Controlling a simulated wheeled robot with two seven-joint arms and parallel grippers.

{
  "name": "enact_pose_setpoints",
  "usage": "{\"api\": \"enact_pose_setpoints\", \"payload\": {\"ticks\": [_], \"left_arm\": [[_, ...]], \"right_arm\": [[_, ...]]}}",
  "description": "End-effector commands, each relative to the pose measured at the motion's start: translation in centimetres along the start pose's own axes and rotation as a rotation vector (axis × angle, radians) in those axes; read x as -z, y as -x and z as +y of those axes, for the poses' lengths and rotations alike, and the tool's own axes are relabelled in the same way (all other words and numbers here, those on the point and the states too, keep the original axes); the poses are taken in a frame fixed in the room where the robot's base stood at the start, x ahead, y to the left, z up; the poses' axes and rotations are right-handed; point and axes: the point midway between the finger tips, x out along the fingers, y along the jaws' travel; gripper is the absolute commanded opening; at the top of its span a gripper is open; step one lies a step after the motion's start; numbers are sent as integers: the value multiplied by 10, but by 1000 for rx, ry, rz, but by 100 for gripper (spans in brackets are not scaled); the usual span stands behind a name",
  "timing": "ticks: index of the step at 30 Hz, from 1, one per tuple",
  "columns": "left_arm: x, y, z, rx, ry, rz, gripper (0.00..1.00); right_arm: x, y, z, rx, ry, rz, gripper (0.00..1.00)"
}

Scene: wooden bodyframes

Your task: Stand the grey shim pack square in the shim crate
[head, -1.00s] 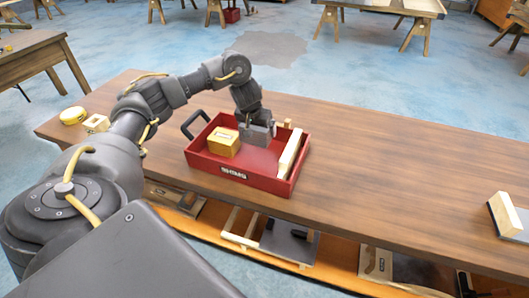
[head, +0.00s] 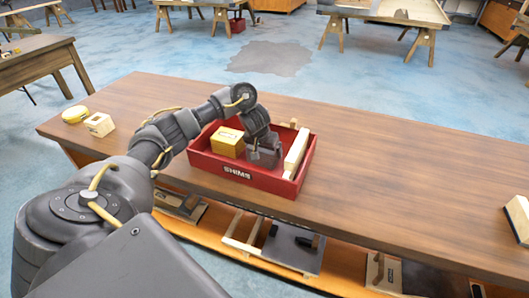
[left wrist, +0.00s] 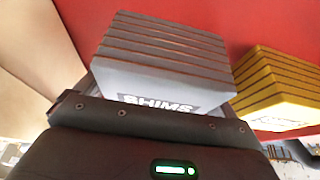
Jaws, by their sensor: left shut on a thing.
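The red shim crate (head: 262,180), marked SHIMS, stands on the workbench. My left gripper (head: 263,147) reaches down into it and is shut on the grey shim pack (head: 268,159). The grey pack also shows in the left wrist view (left wrist: 165,55), with its layered edges and SHIMS label at the jaws. It is between the yellow pack (head: 227,142) on the left and a pale wood strip (head: 297,150) on the right. In the wrist view the yellow pack (left wrist: 275,90) is close beside it. Whether the grey pack touches the crate floor I cannot tell. My right gripper is out of view.
The wooden workbench (head: 400,180) is clear right of the crate, up to a pale block (head: 518,215) at the far right. Tools lie on the shelf below.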

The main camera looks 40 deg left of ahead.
Motion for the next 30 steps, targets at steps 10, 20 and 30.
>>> {"api": "enact_pose_setpoints", "payload": {"ticks": [10, 20, 30], "left_arm": [[-1, -2, 0, 1, -1, -1, 100], [2, 7, 0, 1, -1, 2, 100], [5, 77, -1, 2, -4, 4, 100]], "right_arm": [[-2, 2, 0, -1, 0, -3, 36], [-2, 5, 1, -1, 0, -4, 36], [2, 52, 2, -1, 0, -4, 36]]}}
